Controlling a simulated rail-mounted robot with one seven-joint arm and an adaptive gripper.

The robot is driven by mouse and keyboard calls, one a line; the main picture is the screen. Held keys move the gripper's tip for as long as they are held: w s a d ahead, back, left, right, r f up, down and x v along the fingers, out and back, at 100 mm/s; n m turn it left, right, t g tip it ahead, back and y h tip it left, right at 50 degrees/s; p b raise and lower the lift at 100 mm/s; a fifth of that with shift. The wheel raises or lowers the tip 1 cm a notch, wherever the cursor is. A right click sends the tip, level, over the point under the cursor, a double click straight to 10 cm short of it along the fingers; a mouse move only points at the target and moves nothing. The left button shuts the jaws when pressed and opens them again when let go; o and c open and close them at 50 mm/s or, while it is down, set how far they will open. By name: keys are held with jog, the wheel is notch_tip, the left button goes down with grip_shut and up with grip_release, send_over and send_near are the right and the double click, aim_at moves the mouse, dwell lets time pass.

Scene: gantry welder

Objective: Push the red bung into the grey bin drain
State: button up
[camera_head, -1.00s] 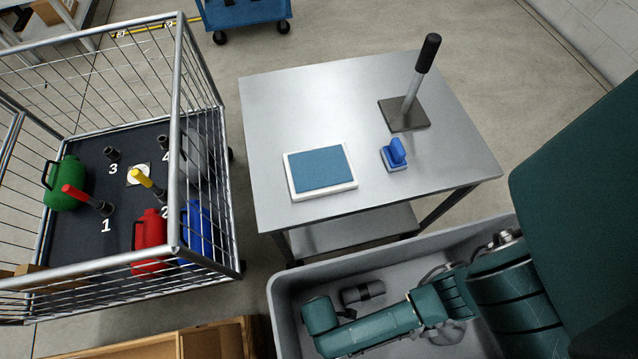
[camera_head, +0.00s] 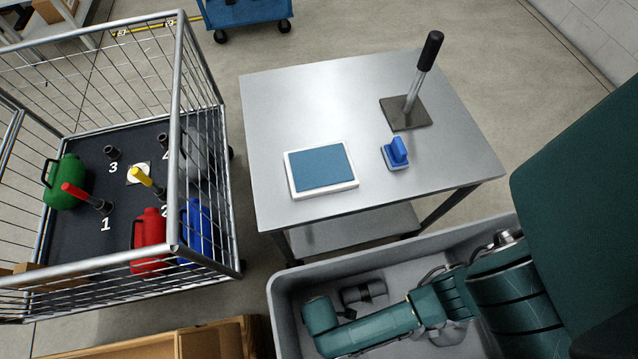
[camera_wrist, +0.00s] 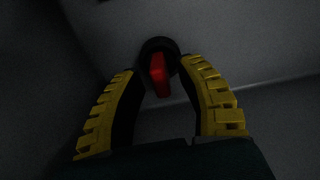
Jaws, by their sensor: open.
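The grey bin (camera_head: 290,293) stands at the bottom of the head view, and my arm reaches down into it. The wrist view shows the red bung (camera_wrist: 158,76) at a dark round drain fitting (camera_wrist: 157,47) on the bin's grey surface. The bung's red part stands out from the dark ring; I cannot tell how deep it sits. My gripper (camera_wrist: 157,68) is open, its yellow-and-black fingers apart on either side of the bung with gaps visible. In the head view, the bung and fingers are hidden.
A dark cylindrical object (camera_head: 363,293) shows inside the bin beside my arm. A steel table (camera_head: 300,105) stands behind the bin, with a lever on a plate (camera_head: 405,112), a blue stamp-like block (camera_head: 396,153) and a blue pad (camera_head: 322,168). A wire cage cart (camera_head: 75,225) with jugs stands left.

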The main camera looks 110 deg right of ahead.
notch_tip(320, 180, up, 12)
dwell(0.3)
jog(key=shift+f, duration=0.1)
